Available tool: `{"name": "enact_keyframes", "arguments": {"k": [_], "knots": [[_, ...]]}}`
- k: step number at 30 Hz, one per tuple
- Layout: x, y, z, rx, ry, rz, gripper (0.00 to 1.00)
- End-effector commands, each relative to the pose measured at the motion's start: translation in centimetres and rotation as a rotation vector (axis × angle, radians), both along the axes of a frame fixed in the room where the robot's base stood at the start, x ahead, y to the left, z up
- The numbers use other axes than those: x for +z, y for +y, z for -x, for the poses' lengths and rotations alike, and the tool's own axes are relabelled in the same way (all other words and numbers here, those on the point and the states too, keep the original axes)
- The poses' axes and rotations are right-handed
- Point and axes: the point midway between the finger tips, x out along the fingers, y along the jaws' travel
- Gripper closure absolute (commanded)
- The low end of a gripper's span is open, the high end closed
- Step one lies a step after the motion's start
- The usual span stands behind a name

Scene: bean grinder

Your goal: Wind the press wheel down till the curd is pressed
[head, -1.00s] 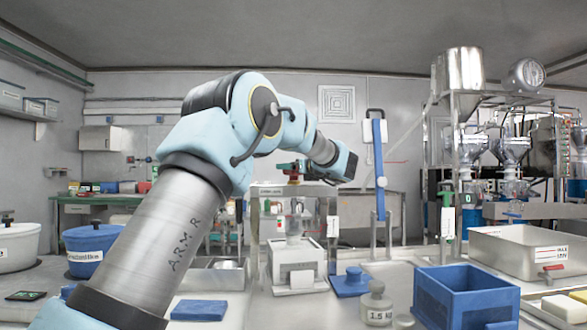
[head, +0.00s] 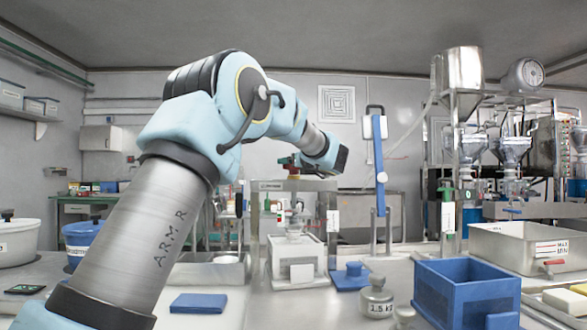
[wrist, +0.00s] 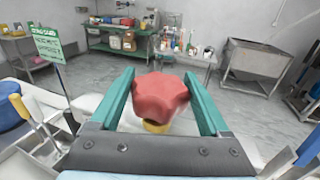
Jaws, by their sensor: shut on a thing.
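The press (head: 250,222) is a metal frame with a top crossbar in the middle of the head view. Its wheel is a red lobed knob on a yellow hub (wrist: 155,127), and the red knob (wrist: 160,95) fills the middle of the wrist view. My gripper (wrist: 157,85) has its green fingers on both sides of the knob and is shut on it. In the head view my gripper (head: 290,164) is just above the crossbar. A white box-shaped mould (head: 296,258) stands inside the frame under the spindle. The curd itself cannot be made out.
A blue lidded block (head: 350,277) and a 1.5 kg weight (head: 376,300) stand right of the press. An open blue crate (head: 465,295) is farther right. A blue slab (head: 198,303) lies front left. A tall blue-handled post (head: 380,165) rises behind.

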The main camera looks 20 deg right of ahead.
Motion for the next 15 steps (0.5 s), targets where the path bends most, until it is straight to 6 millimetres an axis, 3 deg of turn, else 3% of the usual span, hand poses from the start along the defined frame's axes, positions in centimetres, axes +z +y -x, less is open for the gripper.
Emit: {"name": "enact_keyframes", "arguments": {"k": [15], "knots": [[-0.65,0.16,-0.02,-0.438,-0.003,0.0,0.76]]}}
